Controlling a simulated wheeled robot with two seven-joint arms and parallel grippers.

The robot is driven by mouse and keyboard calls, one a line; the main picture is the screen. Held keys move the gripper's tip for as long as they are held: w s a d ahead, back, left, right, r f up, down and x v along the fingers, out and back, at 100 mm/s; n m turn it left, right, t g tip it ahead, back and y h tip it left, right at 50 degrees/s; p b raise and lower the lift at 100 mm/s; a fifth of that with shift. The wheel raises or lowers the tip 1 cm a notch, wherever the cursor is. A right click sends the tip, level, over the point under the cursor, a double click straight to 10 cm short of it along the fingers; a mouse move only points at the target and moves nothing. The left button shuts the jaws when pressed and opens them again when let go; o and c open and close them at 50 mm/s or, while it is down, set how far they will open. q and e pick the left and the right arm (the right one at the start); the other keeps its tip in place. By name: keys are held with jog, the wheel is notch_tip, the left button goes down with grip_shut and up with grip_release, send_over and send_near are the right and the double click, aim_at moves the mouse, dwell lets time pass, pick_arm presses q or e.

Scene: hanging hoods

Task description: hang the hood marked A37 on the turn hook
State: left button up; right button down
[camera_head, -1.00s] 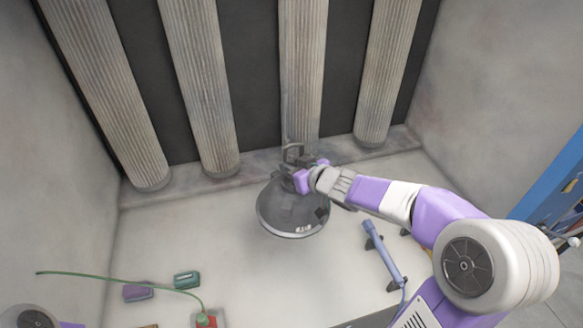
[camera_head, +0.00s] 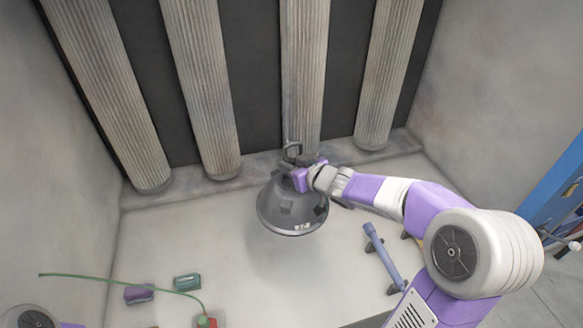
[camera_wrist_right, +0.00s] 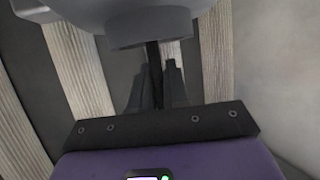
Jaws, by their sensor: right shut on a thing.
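A dark grey bell-shaped hood (camera_head: 290,212) hangs from my right gripper (camera_head: 296,170) in the head view, with a loop or hook at its top. A small light mark shows at its rim, too small to read. My right gripper is shut on the hood near its top. In the right wrist view the dark fingers (camera_wrist_right: 157,90) point up the picture, with a grey rounded part of the hood (camera_wrist_right: 150,22) across the top. I cannot make out the turn hook. Of my left arm only a part shows at the bottom left; its gripper is out of view.
Several ribbed columns (camera_head: 303,80) stand at the back wall on a ledge. A blue-grey bar (camera_head: 383,255) lies at right on the pale surface. A purple block (camera_head: 139,294), a green block (camera_head: 187,282) and a red box (camera_head: 207,321) with a green cable lie at lower left.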

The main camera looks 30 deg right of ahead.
jog(key=shift+w+d, duration=0.1)
jog(key=shift+w, duration=0.45)
jog(key=shift+r, duration=0.1)
jog(key=shift+w+d+p, duration=0.2)
jog(key=shift+w+p, duration=0.15)
jog(key=shift+w, duration=0.35)
jog(key=shift+w+d+p, duration=0.15)
jog(key=shift+w+p, duration=0.2)
jog(key=shift+w, duration=0.35)
jog(key=shift+f+b, duration=1)
jog(key=shift+f, duration=0.4)
jog(key=c, duration=1)
grip_release()
jog(key=shift+c, duration=0.2)
jog(key=shift+f, duration=0.1)
jog(key=shift+s, duration=0.1)
